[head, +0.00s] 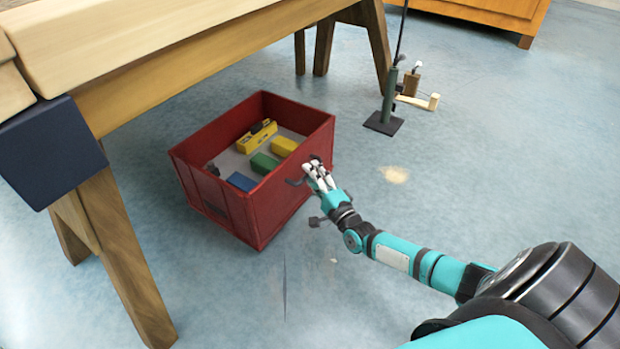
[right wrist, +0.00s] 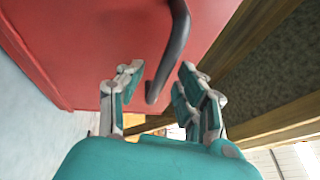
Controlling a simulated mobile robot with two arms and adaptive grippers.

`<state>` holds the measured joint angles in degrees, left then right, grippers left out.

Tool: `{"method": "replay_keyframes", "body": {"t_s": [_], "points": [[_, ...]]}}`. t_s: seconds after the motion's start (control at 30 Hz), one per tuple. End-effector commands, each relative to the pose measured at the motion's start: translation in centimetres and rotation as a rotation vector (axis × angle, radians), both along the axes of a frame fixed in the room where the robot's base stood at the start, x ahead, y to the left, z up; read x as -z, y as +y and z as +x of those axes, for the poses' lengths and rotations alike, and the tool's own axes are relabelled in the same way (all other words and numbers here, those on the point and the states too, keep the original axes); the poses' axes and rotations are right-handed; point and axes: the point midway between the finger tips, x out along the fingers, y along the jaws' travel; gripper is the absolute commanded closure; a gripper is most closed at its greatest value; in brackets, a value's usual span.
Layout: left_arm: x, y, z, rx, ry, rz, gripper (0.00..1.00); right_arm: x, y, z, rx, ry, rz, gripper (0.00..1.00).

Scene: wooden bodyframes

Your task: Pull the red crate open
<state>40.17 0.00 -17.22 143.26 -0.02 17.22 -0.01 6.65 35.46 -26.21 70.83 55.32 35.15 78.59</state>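The red crate (head: 285,205) stands on the floor beside the wooden bench, with its open top facing up. My right gripper (head: 312,170) is at the crate's right side, by a dark handle. In the right wrist view the red crate wall (right wrist: 85,50) fills the upper left, and the curved dark grey handle (right wrist: 176,50) sticks out from it. The fingers of my right gripper (right wrist: 158,85) are apart, with the handle's lower end in the gap between them. I cannot tell whether they touch it. My left gripper is not in view.
Yellow blocks (head: 285,146), a green block (head: 265,163) and a blue block (head: 241,181) lie in the crate. The wooden bench (head: 160,80) and its legs (head: 125,260) are at the left. A dark stand (head: 384,124) stands behind. The floor right of the crate is mostly clear.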

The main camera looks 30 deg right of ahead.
Motion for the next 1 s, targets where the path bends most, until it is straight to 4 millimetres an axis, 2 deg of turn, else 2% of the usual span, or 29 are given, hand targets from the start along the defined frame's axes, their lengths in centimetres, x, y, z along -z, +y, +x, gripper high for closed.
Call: {"method": "replay_keyframes", "body": {"t_s": [0.13,0.43,0.7,1.0], "points": [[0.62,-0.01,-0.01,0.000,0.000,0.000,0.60,-0.08,0.02,1.02,0.000,0.000,0.000,0.64],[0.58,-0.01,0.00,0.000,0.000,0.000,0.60,-0.23,0.02,1.19,0.000,0.001,0.001,0.64],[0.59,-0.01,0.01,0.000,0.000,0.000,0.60,-0.22,0.02,1.17,0.000,0.001,0.001,0.99],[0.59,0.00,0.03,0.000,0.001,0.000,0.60,-0.17,0.03,1.15,0.000,0.002,0.001,1.00]]}}
